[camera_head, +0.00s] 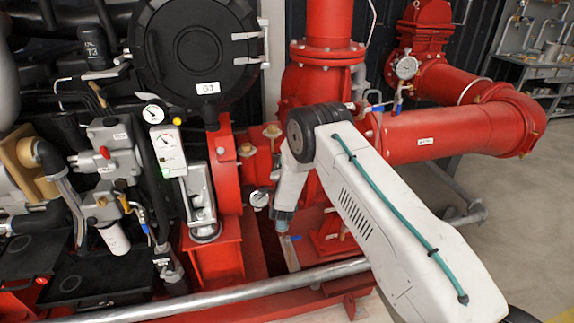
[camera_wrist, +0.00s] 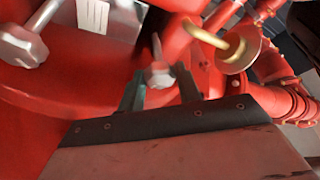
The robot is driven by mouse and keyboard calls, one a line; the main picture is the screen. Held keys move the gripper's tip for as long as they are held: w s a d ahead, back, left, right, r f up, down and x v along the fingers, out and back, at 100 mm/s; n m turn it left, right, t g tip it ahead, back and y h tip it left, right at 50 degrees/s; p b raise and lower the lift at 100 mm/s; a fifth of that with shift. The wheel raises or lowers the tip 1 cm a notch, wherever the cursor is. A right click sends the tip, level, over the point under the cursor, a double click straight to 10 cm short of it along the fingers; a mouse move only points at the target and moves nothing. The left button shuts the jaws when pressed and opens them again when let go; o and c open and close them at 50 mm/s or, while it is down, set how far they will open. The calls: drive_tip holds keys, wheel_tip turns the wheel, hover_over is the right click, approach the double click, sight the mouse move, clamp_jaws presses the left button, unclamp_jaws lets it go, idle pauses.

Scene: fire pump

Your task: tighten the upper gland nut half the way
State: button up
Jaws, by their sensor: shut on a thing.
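In the wrist view, my gripper (camera_wrist: 159,84) has its two dark fingers on either side of a grey nut (camera_wrist: 159,72) on a stud, shut on it. A second grey hex-headed part (camera_wrist: 22,46) stands at the upper left, clear of the fingers. The view is tilted and blurred, so I cannot tell for sure which gland nut is held.
A brass fitting (camera_wrist: 232,46) stands close right of the fingers in the wrist view. In the head view, a red pipe (camera_head: 455,135) runs behind my arm. A grey rail (camera_head: 230,298) crosses in front, and a gauge panel (camera_head: 168,150) stands left.

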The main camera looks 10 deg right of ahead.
drive_tip(key=shift+m+g, duration=0.4)
drive_tip(key=shift+m, duration=0.3)
drive_tip(key=shift+h, duration=0.3)
drive_tip(key=o, duration=1)
drive_tip(key=v, duration=0.8)
drive_tip(key=shift+r, duration=0.1)
